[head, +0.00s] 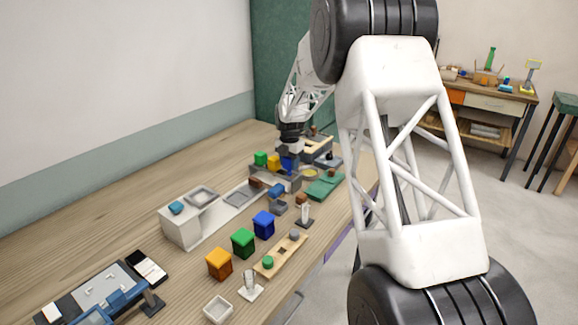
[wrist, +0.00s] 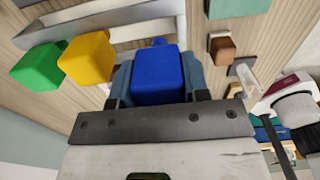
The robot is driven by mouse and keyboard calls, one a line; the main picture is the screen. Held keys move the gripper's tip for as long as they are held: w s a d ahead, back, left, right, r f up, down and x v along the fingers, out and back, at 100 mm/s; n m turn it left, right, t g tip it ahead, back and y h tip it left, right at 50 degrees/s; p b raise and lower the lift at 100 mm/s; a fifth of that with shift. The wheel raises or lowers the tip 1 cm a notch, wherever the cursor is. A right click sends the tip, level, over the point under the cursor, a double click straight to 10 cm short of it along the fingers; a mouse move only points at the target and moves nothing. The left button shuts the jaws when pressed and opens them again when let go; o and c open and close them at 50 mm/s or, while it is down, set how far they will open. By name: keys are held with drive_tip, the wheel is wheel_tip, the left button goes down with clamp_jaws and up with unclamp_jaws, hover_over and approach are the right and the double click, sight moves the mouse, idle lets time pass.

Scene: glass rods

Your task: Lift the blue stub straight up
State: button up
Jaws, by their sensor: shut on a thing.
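The blue stub (wrist: 157,76) fills the space between the two fingers of my gripper (wrist: 158,72) in the wrist view. My gripper is shut on it, with a finger on each side. In the head view, the blue stub (head: 287,165) shows just under my gripper (head: 288,156), at the grey holder (head: 290,183). Whether its lower end still touches the holder cannot be told. A yellow stub (wrist: 86,58) and a green stub (wrist: 38,66) stand in a row beside it.
Blue (head: 264,224), green (head: 243,242) and orange (head: 219,263) blocks stand on the wooden table nearer the front. A white stand (head: 182,230) is at left. A green board (head: 324,187) lies right of the holder. The left rear of the table is clear.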

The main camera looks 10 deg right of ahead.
drive_tip(key=s+r, duration=0.1)
drive_tip(key=s, duration=1.3)
drive_tip(key=shift+s+r, duration=0.15)
drive_tip(key=shift+s, duration=0.25)
drive_tip(key=shift+r, duration=0.25)
idle(0.5)
